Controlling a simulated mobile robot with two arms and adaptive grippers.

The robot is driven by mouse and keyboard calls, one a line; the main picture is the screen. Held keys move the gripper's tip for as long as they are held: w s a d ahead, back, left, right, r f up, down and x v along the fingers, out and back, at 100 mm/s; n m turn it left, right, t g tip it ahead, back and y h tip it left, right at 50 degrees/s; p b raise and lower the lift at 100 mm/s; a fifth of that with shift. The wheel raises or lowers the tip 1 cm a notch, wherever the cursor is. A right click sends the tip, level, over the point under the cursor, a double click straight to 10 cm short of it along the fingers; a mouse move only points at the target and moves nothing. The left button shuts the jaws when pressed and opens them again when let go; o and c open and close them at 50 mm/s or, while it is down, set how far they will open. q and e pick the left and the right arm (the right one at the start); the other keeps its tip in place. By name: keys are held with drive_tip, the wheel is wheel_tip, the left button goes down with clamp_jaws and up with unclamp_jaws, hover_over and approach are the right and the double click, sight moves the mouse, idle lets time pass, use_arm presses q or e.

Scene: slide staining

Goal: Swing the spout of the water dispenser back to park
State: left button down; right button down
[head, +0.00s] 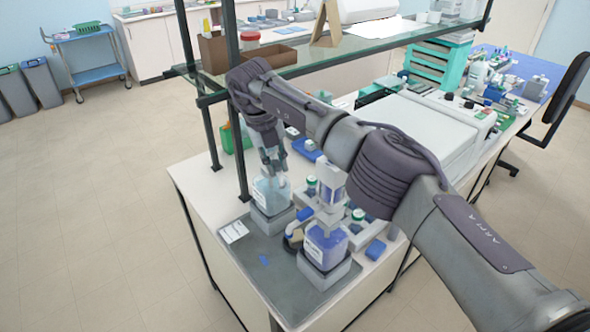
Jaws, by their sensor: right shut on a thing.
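The water dispenser, a clear bottle with pale blue liquid (271,193), stands upright on a grey base on the dark mat. My right gripper (271,158) reaches down onto its top from above, with the fingers closed there. The grip appears to be on the spout, but the spout is mostly hidden by the fingers and its direction is unclear. My left gripper is not in view.
A similar dispenser with purple liquid (324,246) stands in front on the dark mat (262,285). A white card (233,232) and blue pieces lie nearby. A glass shelf (330,55) on dark posts rises close behind my arm.

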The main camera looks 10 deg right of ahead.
drive_tip(key=shift+a+m, duration=0.2)
drive_tip(key=shift+m, duration=0.3)
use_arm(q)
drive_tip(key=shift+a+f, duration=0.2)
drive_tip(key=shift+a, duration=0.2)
use_arm(e)
drive_tip(key=shift+a+m, duration=0.45)
drive_tip(key=shift+m, duration=0.05)
drive_tip(key=c, duration=1.1)
unclamp_jaws()
drive_tip(key=shift+o, duration=0.2)
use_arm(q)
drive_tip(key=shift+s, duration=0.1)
